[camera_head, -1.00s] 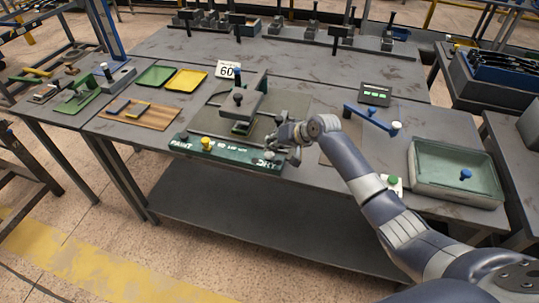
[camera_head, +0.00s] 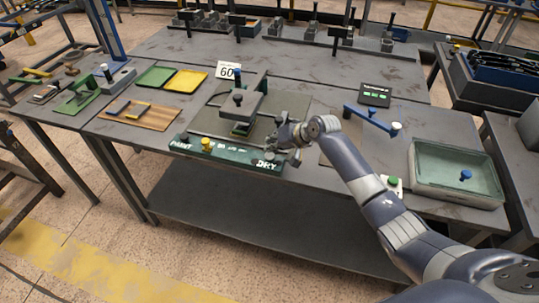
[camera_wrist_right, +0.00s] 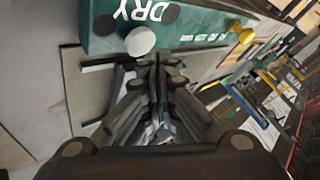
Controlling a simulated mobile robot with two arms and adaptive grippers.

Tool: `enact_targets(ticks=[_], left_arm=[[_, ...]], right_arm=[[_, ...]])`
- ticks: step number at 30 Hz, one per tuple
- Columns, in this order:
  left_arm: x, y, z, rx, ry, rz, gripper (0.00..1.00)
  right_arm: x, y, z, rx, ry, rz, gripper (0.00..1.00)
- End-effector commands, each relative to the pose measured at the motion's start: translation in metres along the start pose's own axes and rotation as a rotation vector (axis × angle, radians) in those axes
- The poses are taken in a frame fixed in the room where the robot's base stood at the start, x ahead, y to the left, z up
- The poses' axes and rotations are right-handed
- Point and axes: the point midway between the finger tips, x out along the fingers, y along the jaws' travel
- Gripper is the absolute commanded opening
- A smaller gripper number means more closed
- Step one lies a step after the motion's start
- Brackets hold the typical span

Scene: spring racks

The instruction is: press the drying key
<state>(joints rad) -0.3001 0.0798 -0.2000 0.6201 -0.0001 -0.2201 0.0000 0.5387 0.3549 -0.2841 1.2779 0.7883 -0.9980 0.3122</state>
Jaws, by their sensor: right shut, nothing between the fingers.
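The green control panel (camera_head: 228,154) lies along the near edge of the table, marked PAINT at its left end and DRY at its right end. A white round key (camera_wrist_right: 140,41) sits by the DRY lettering in the wrist view. A yellow key (camera_head: 206,144) is near the PAINT end; it also shows in the wrist view (camera_wrist_right: 235,27). My right gripper (camera_head: 271,148) is shut and empty at the DRY end. In the wrist view its fingertips (camera_wrist_right: 157,62) are close beside the white key; I cannot tell whether they touch it. My left gripper is not in view.
A press-like fixture (camera_head: 240,104) stands behind the panel, with a "60" sign (camera_head: 228,70). A small display with green marks (camera_head: 375,95), a blue handle (camera_head: 372,117) and a green-lined tray (camera_head: 457,190) are to the right. Yellow and green trays are at left.

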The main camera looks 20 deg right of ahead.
Motion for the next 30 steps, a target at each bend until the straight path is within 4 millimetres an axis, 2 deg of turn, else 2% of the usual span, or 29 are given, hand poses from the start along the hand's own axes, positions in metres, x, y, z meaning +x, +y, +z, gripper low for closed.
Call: enact_targets(ticks=[30], left_arm=[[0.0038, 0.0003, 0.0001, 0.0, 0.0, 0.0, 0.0]], right_arm=[[0.0085, 0.0062, 0.0065, 0.0, 0.0, 0.0, 0.0]])
